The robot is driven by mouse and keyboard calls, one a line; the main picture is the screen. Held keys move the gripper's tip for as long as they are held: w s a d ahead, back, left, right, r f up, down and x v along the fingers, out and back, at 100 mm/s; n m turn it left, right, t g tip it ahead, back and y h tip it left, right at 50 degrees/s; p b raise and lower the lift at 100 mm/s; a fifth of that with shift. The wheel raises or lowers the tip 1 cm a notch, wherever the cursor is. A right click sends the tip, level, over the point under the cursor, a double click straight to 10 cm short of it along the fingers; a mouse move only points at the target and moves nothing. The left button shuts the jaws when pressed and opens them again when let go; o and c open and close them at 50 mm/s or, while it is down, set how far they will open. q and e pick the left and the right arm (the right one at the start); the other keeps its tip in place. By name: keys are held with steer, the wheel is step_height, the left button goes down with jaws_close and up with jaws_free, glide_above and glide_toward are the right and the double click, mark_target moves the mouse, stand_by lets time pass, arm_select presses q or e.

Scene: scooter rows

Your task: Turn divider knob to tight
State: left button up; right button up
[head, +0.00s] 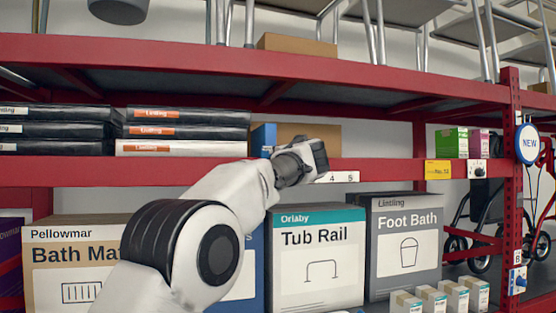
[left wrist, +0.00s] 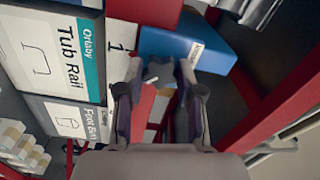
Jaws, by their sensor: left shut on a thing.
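My left gripper (head: 305,160) is at the red shelf edge, in front of a white strip (head: 343,177) that shows the numbers 4 and 5. My right gripper is in neither view.
A blue box (head: 262,138) and a brown box stand on the shelf behind the gripper. Below are the Tub Rail box (head: 318,263) and Foot Bath box (head: 407,250). Another small dark knob on a white plate (head: 478,170) sits farther right, beside a yellow tag (head: 438,170).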

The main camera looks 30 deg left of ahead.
arm_select(q)
steer(key=shift+m, duration=1.3)
steer(key=shift+p, duration=0.3)
steer(key=o, duration=1.2)
steer(key=shift+a, duration=0.1)
steer(key=v, duration=1.1)
steer(key=shift+s+d, duration=0.25)
steer(key=shift+d, duration=0.05)
